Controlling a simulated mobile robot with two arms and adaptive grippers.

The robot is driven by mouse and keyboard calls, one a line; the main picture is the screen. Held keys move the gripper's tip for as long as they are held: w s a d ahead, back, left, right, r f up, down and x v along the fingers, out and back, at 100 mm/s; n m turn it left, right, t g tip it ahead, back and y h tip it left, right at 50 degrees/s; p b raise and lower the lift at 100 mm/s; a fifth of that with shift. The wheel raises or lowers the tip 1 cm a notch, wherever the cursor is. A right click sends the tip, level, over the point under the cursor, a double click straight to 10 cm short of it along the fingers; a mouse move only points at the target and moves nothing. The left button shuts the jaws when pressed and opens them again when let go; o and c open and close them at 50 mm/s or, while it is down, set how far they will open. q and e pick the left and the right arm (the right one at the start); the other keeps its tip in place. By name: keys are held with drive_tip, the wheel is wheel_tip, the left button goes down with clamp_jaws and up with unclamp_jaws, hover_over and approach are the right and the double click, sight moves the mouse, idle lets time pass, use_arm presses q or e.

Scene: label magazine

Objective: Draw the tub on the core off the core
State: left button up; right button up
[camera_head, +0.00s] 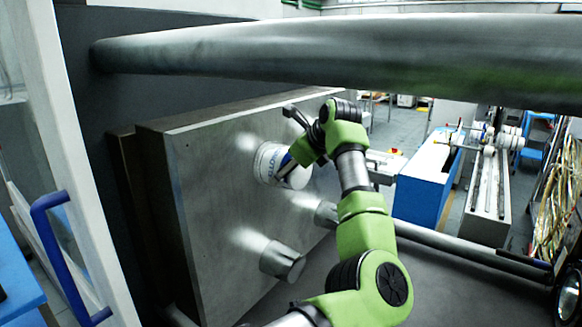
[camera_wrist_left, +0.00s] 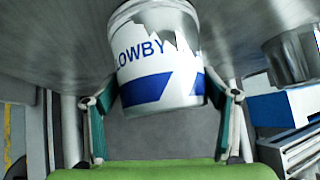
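The tub (camera_head: 268,161) is a white, round tub with blue lettering and a blue band. It sits over the upper core on the grey upright plate (camera_head: 205,225). In the left wrist view the tub (camera_wrist_left: 158,70) shows "LOWBY" and a grey torn-looking patch at its top. My left gripper (camera_head: 287,160) is at the tub. In the left wrist view its two fingers (camera_wrist_left: 162,100) stand on either side of the tub, very close to its wall. Whether they press on it, I cannot tell. The core inside is hidden. My right gripper is not in view.
Two bare metal cores, a lower one (camera_head: 282,260) and one to the right (camera_head: 326,214), stick out of the plate. A thick grey bar (camera_head: 330,50) crosses above, and another (camera_head: 470,248) runs at lower right. A white door frame with a blue handle (camera_head: 60,250) is at left.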

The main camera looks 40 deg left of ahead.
use_arm(q)
drive_tip(key=shift+d, duration=0.1)
drive_tip(key=shift+w+d, duration=0.15)
drive_tip(key=shift+d, duration=1)
drive_tip(key=shift+w+d+b, duration=0.15)
drive_tip(key=shift+d+b, duration=0.2)
drive_tip(key=shift+d, duration=1.15)
drive_tip(key=b, duration=0.2)
approach(303, 175)
wheel_tip(303, 175, down, 5)
drive_tip(key=w+d, duration=0.2)
drive_tip(key=d, duration=0.1)
drive_tip(key=shift+w+r, duration=0.2)
drive_tip(key=shift+w, duration=0.1)
